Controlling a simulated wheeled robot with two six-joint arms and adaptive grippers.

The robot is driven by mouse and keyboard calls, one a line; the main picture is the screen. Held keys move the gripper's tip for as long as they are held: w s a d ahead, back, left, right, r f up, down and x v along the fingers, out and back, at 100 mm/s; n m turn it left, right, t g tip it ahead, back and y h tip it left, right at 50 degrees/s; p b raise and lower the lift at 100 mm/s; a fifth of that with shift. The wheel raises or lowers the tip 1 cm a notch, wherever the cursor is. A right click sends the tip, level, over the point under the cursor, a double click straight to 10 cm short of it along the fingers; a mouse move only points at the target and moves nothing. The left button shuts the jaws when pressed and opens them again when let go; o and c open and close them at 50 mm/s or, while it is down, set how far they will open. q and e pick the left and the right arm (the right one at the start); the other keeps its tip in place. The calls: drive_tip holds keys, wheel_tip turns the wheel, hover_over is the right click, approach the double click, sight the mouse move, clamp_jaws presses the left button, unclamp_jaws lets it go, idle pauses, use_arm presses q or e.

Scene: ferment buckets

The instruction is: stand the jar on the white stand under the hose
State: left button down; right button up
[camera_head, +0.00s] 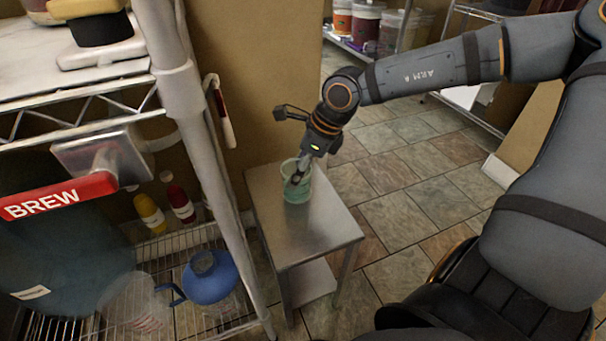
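A translucent green jar (296,190) stands upright on a small metal table (318,232), near its back left part. My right gripper (298,174) comes down from above, with its fingertips at the jar's mouth. The fingers overlap the jar's upper part, and I cannot tell whether they are closed on its wall. My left gripper is not in view. A white block (105,52) with a black object on it lies on the upper shelf at the left; I cannot tell whether it is the white stand. No hose can be made out clearly.
A wire rack (195,130) with a red BREW handle (58,197) fills the left. A blue jug (210,279) and yellow and red bottles (150,212) sit low in it. Tiled floor (400,215) is open right of the table. Buckets (366,22) stand at the back.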

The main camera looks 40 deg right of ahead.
wheel_tip(320, 180, down, 2)
drive_tip(key=shift+f, duration=0.15)
drive_tip(key=shift+s+a+r, duration=0.15)
drive_tip(key=shift+a+r, duration=0.1)
drive_tip(key=shift+r, duration=0.2)
drive_tip(key=shift+f, duration=0.3)
drive_tip(key=o, duration=1.8)
drive_tip(key=shift+r, duration=0.1)
